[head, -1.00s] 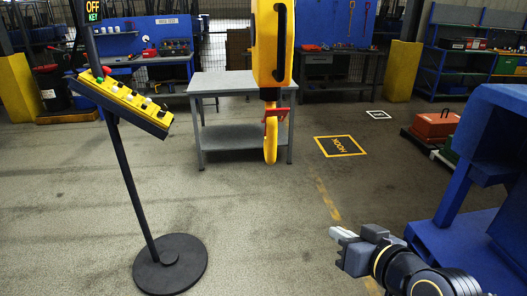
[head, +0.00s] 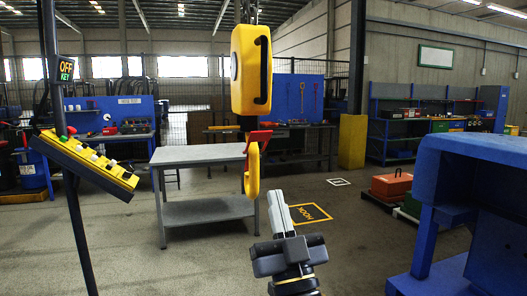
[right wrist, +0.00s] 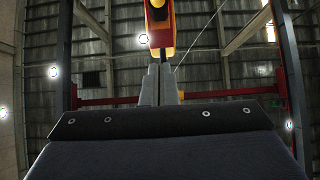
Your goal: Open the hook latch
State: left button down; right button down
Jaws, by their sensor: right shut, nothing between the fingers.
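The yellow hook (head: 251,172) hangs below a yellow hoist block (head: 251,70). My right gripper (head: 276,205) is shut and empty, pointing up, below and a little right of the hook in the head view. In the right wrist view, the shut fingers (right wrist: 158,82) point toward the yellow and red hook part (right wrist: 158,25) above them. A gap between fingertips and hook cannot be judged there. My left gripper is not in view.
A yellow button pendant (head: 85,165) on a black stand, with an OFF KEY sign (head: 66,67), stands at left. A grey table (head: 205,208) is behind the hook. A blue frame (head: 470,200) fills the right side. Open floor lies around the marked HOOK square (head: 310,213).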

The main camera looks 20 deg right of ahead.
aim_at(261, 137)
jog(key=p+x, duration=0.3)
jog(key=x, duration=0.7)
jog(key=shift+w+r+p, duration=0.25)
jog(key=shift+p, duration=0.15)
jog(key=shift+r, duration=0.15)
